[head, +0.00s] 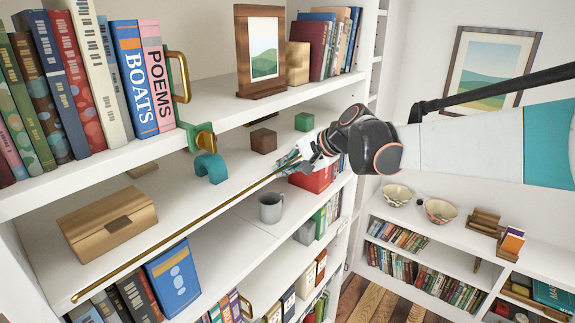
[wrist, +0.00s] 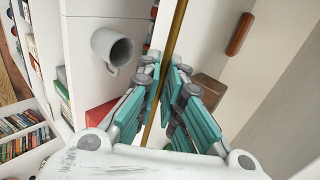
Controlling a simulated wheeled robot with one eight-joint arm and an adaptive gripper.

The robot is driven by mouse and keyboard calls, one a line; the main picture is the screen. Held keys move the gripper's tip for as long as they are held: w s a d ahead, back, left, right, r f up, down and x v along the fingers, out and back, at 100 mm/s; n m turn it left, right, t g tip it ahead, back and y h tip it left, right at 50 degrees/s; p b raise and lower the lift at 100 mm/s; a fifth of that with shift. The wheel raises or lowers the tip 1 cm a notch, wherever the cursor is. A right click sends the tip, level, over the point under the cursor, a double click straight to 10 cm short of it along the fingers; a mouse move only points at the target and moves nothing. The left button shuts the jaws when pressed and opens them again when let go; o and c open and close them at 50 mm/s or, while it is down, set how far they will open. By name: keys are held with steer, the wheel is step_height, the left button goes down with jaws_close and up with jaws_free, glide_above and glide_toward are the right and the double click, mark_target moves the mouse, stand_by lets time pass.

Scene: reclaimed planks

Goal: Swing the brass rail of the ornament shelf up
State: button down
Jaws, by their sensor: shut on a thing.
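The brass rail (head: 180,232) is a thin long rod running slantwise along the front of the ornament shelf (head: 185,205). Its left end shows near the lower left of the head view. My gripper (head: 287,162) is at the rail's right-hand part, with its fingers closed around it. In the wrist view the rail (wrist: 177,28) passes between the teal fingers of my gripper (wrist: 168,80). The part of the rail within the fingers is partly hidden. A wooden box (head: 107,222), a teal arch (head: 210,167) and a brown cube (head: 263,140) stand behind the rail in the picture.
A grey mug (head: 271,207) stands on white shelving below the rail in the picture. Books and a framed picture (head: 262,50) fill the shelf above. A low bookcase with bowls (head: 440,211) stands to the right, below my arm.

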steer(key=shift+w+a+r+g+h, duration=0.1)
steer(key=shift+g+h, duration=0.2)
steer(key=shift+h, duration=0.1)
stand_by(0.3)
steer(key=c, duration=1.7)
jaws_free()
steer(key=v, duration=1.2)
